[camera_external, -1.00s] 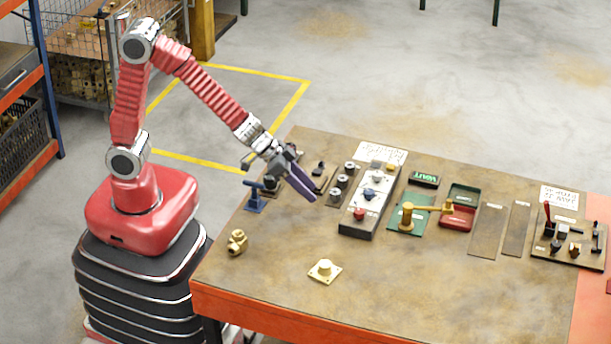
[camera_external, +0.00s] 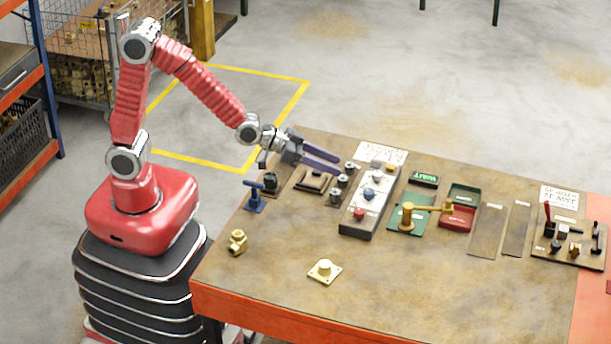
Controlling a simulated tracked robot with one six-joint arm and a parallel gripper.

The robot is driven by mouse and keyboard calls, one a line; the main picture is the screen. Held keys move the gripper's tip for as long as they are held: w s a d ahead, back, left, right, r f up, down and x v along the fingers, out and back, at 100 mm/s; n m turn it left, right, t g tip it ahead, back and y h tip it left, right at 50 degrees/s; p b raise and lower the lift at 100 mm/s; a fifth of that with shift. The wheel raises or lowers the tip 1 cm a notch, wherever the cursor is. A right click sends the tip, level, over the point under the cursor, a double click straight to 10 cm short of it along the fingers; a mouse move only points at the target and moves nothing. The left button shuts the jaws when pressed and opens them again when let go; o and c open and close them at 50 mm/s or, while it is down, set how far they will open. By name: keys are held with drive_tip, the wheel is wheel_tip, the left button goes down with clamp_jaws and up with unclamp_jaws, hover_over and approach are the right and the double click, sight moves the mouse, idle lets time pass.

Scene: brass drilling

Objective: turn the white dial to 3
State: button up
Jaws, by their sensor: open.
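A grey-white control panel (camera_external: 349,225) lies on the workbench. It carries a red button (camera_external: 359,213), a blue knob (camera_external: 370,192) and small pale and yellowish controls at its far end. The parts are too small to tell for sure which one is the white dial, and no numbers can be read. My gripper (camera_external: 341,165) is open and empty. Its two purple fingers point right, close to the row of small grey cylinders left of the panel; whether they touch anything cannot be told.
Several grey cylinders (camera_external: 336,197) stand left of the panel. A blue valve-like piece (camera_external: 254,198) and brass fittings (camera_external: 237,242) lie nearer my base. A brass lever (camera_external: 428,208) on a green plate and a red tray (camera_external: 457,218) are to the right. The bench front is mostly clear.

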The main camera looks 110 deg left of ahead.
sight(374, 174)
drive_tip(key=shift+s+a+f+n+y, duration=0.2)
drive_tip(key=shift+a+f+y, duration=0.25)
drive_tip(key=shift+a+f, duration=0.25)
drive_tip(key=shift+s+a+f+n+y, duration=0.2)
drive_tip(key=shift+a+f+y, duration=0.3)
drive_tip(key=shift+a, duration=0.3)
drive_tip(key=shift+s+a+f+n+y, duration=0.1)
drive_tip(key=shift+s+a+f+y, duration=0.1)
drive_tip(key=shift+a+f+y, duration=0.4)
drive_tip(key=shift+w+a, duration=0.1)
drive_tip(key=shift+a, duration=0.1)
drive_tip(key=shift+g+h, duration=0.25)
drive_tip(key=shift+g, duration=0.05)
drive_tip(key=shift+x, duration=6.85)
drive_tip(key=shift+c, duration=0.6)
drive_tip(key=c, duration=0.9)
